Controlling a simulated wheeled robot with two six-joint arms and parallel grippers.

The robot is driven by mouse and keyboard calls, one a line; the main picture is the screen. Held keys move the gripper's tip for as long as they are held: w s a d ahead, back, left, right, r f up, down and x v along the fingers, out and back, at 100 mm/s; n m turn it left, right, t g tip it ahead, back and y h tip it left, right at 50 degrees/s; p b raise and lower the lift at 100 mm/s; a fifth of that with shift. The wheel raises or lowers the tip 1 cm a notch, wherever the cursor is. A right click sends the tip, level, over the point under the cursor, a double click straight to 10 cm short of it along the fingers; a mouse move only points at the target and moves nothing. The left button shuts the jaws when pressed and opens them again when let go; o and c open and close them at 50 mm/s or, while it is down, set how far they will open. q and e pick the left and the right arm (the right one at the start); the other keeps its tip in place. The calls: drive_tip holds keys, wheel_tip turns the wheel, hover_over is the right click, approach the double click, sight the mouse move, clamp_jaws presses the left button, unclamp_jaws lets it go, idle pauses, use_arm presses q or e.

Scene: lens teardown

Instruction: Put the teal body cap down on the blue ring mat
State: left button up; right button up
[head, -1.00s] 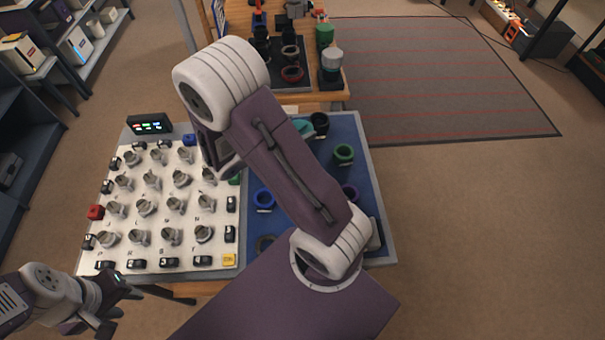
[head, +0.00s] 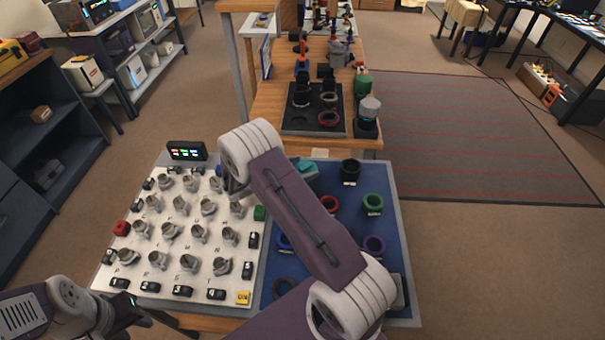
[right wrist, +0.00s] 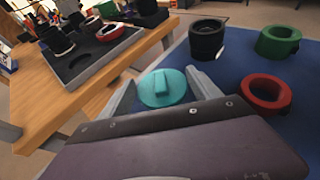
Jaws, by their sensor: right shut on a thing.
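The teal body cap (right wrist: 163,88) is a round disc with a raised bar, between the fingers of my right gripper (right wrist: 160,92) in the right wrist view. The gripper is shut on it. In the head view a teal part of the cap (head: 306,168) shows past my right arm, which hides the gripper. The blue ring mat (head: 345,222) lies on the right half of the table. The cap appears near the mat's far edge; I cannot tell whether it touches. My left gripper (head: 136,312) is at the lower left, beside the white panel; its jaw opening is unclear.
The mat carries a black ring (head: 350,170), a green ring (head: 373,203), a red ring (head: 328,204) and a purple ring (head: 374,245). A white panel with several grey knobs (head: 185,235) covers the left half. Beyond is a wooden bench with a dark tray (head: 312,122).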

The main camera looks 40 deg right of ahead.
wheel_tip(320, 180, down, 3)
drive_tip(key=shift+w+r, duration=0.1)
drive_tip(key=shift+r, duration=0.05)
drive_tip(key=o, duration=1.3)
